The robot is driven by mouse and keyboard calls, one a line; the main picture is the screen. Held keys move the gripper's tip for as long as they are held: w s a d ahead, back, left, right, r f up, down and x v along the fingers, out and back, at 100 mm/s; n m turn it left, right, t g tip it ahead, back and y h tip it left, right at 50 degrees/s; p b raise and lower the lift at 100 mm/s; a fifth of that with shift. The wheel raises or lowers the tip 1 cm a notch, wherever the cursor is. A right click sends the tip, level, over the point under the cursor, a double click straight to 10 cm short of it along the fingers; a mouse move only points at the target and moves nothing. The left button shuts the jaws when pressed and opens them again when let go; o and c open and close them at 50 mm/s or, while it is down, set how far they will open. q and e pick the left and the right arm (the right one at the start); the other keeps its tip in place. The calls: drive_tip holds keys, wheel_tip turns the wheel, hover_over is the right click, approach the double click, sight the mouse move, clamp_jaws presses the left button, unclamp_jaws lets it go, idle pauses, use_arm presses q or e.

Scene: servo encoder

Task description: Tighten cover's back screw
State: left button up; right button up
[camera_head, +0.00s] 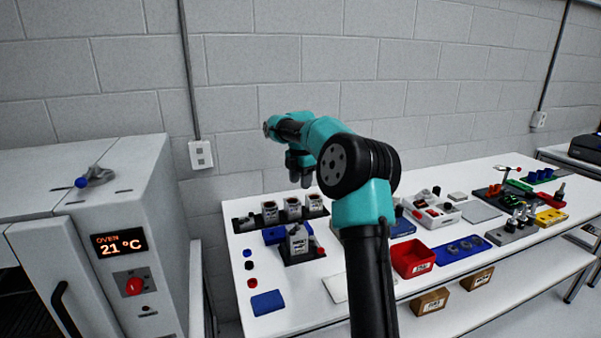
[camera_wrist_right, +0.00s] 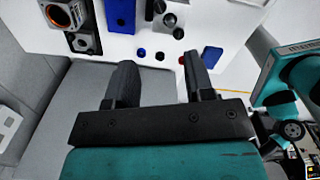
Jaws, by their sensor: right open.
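A grey unit (camera_head: 297,239) stands upright on a dark fixture plate near the left end of the white table; it may be the encoder assembly, but its cover and back screw are too small to make out. My right gripper (camera_head: 300,168) hangs above and behind that unit in the head view, pointing down, with nothing in it. No screwdriver can be made out with certainty. My left gripper is not in view.
Several grey units stand in a dark rack (camera_head: 315,213) at the back. Small caps and a blue block (camera_head: 267,302) lie at the left front. A red bin (camera_head: 413,258), a blue tray (camera_head: 461,249) and a white tray stand right. An oven (camera_head: 135,250) is left.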

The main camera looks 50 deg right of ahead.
sight(301, 220)
drive_tip(key=shift+r, duration=1.4)
drive_tip(key=n, duration=0.4)
drive_tip(key=shift+n, duration=0.3)
drive_tip(key=shift+f, duration=0.15)
wheel_tip(301, 220, down, 17)
drive_tip(key=shift+f, duration=0.1)
drive_tip(key=shift+c, duration=0.3)
clamp_jaws()
